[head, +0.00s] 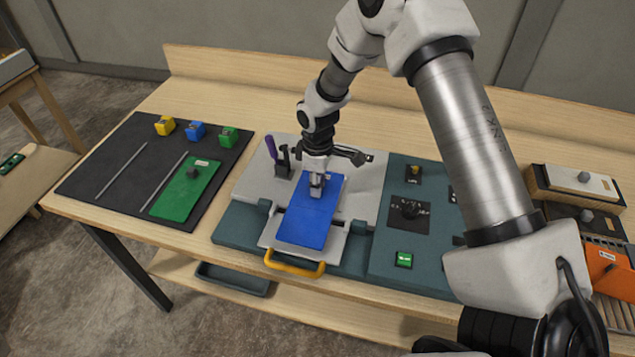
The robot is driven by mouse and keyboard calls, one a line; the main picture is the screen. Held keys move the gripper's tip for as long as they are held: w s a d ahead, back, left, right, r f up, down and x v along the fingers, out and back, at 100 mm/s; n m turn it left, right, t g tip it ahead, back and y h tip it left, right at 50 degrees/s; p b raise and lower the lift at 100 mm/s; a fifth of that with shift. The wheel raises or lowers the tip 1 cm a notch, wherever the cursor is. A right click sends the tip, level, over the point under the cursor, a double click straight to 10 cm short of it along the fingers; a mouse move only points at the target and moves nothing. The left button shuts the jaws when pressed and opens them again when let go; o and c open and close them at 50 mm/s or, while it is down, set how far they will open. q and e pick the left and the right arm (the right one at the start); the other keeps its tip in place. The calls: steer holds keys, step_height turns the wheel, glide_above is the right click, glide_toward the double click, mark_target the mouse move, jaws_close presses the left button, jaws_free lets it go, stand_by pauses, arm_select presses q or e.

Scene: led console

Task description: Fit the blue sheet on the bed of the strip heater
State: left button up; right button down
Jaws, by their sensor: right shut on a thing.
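The blue sheet (306,223) lies over the pale bed of the strip heater (270,237), at the middle of the bench in the head view. It looks flat on the bed or very close above it; I cannot tell which. My right gripper (317,190) comes down from above and is shut on the blue sheet near its far end. The gripper hides the small part that it grasps. A yellow handle (295,264) is at the front of the bed. My left gripper is not in view.
A black mat (112,187) at left holds a green sheet (187,190), two thin rods and yellow, blue and green blocks. A purple-handled lever (271,148) stands left of the bed. A control panel (408,216) is at right. An orange sheet (610,268) is in a rack at far right.

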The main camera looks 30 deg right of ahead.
steer(key=shift+f+b, duration=0.4)
steer(key=shift+f, duration=0.5)
stand_by(0.7)
steer(key=c, duration=0.9)
jaws_free()
steer(key=shift+r, duration=0.1)
step_height(320, 180, up, 12)
steer(key=shift+f, duration=0.1)
